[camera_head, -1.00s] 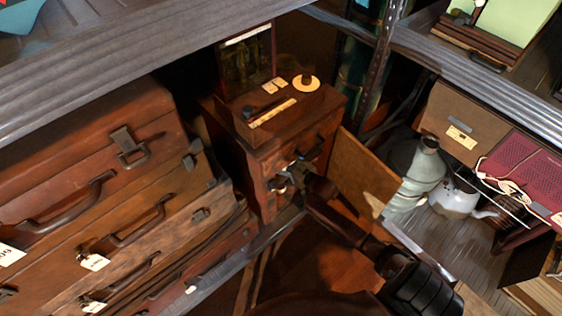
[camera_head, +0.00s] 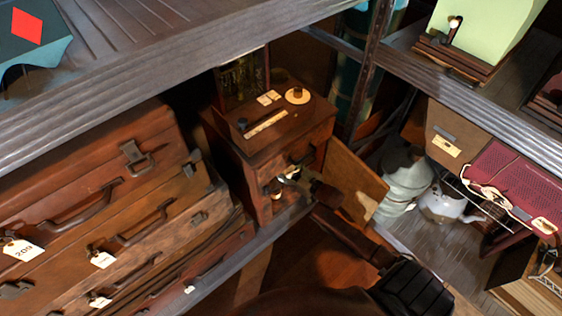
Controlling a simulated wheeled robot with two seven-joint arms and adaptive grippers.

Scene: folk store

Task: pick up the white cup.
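A small wooden cabinet (camera_head: 282,140) stands in the middle on the shelf, with its door (camera_head: 352,182) swung open to the right. A small pale thing, perhaps the white cup (camera_head: 277,191), shows in the shadowed opening and is mostly dark or hidden. My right arm comes in from the lower right. Its gripper (camera_head: 289,177) is at the cabinet opening, beside or just in front of the pale thing. The gripper is small and dark here, so I cannot tell whether its fingers are open or touching anything. My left gripper is not in view.
Stacked brown suitcases (camera_head: 120,205) fill the left side. A metal shelf (camera_head: 150,50) crosses above. To the right of the door are a grey-green vessel (camera_head: 405,182), a white kettle (camera_head: 441,205) and a dark red case (camera_head: 505,180). Small items lie on the cabinet top.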

